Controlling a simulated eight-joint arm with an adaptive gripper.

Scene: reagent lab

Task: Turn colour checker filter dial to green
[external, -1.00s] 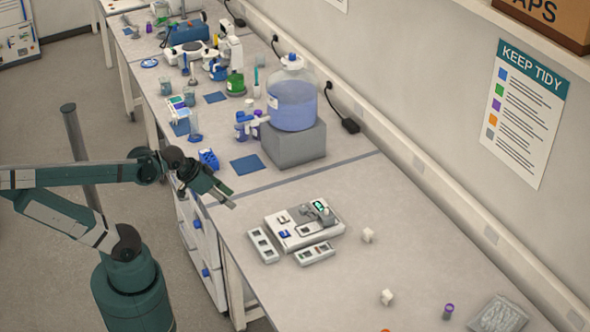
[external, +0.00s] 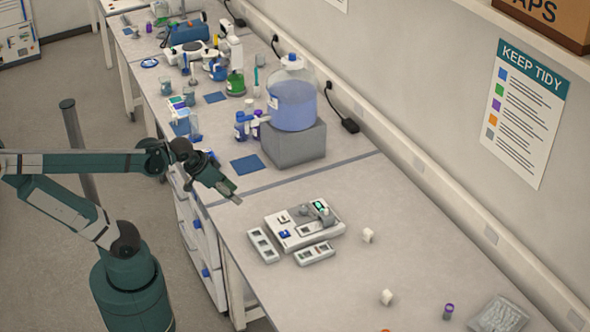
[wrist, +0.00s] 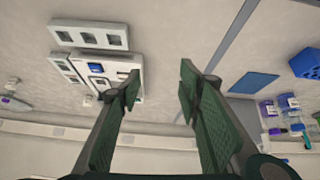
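The colour checker (external: 312,230) is a white, boxy device on the bench, with a blue part at its front and a small green area (external: 320,205) at its back right. Its filter dial is too small to make out surely, so I cannot tell its setting. My gripper (external: 238,199) is above the bench edge, left of the checker and apart from it. In the wrist view my gripper (wrist: 158,80) has its two fingers wide apart with nothing between them. The checker (wrist: 122,58) shows at left there, partly hidden behind the left finger.
Two slotted white trays (external: 263,246) (external: 314,254) lie beside the checker. A blue mat (external: 247,165) and a grey block (external: 284,149) bearing a large blue bottle (external: 292,105) stand farther back. Small white cubes (external: 367,235) lie to the right. The bench between my gripper and the checker is clear.

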